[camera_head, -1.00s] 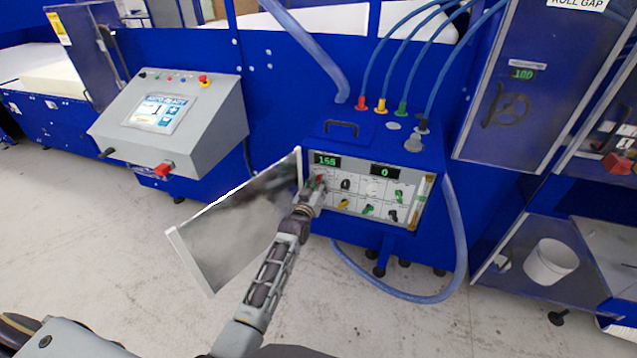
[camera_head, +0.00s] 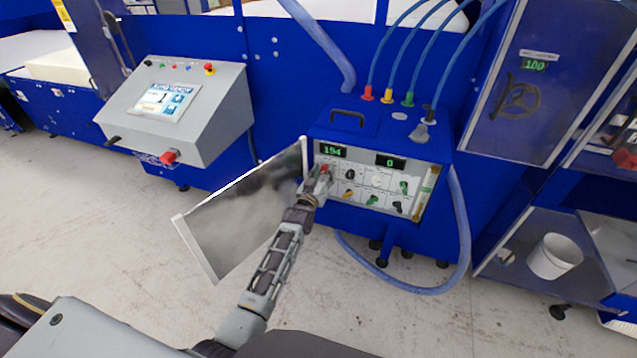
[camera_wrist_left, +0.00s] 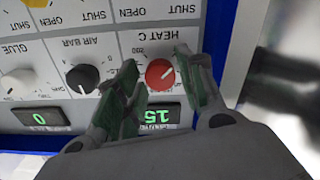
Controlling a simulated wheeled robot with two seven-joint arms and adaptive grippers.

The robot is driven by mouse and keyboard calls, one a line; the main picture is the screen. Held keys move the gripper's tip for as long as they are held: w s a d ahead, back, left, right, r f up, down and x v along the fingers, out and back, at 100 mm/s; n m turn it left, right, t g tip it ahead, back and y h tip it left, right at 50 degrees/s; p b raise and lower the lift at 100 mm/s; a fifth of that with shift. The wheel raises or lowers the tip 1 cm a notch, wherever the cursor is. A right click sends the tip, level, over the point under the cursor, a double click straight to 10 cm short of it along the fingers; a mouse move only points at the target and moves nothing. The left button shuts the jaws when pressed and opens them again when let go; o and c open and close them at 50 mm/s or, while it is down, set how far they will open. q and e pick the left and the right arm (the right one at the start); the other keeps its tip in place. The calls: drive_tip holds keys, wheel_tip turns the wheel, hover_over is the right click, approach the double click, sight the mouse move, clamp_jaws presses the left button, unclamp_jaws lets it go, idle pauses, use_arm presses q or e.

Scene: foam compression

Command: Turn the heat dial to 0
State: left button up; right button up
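The heat dial is a red round knob (camera_wrist_left: 160,74) with a white pointer line, under the HEAT C label, upside down in the left wrist view. In the head view it is mostly hidden by my left gripper (camera_head: 322,174). My left gripper's two green-padded fingers (camera_wrist_left: 158,80) flank the knob, one on each side. A narrow gap shows on the left; the right finger is very near or touching. The green heat display (camera_head: 333,151) seems to read 154; its last digit is partly hidden in the wrist view. My right gripper is not in view.
A black air bar dial (camera_wrist_left: 82,78) and a white glue dial (camera_wrist_left: 18,82) sit beside the heat dial. An open panel door (camera_head: 245,215) stands left of my left arm. A second display (camera_head: 390,162) reads 0. A hose (camera_head: 462,240) loops at right.

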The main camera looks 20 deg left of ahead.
use_arm(q)
drive_tip(key=shift+s, duration=0.15)
drive_tip(key=s, duration=1.1)
drive_tip(key=shift+s+a, duration=0.2)
drive_tip(key=shift+s, duration=0.1)
idle(0.8)
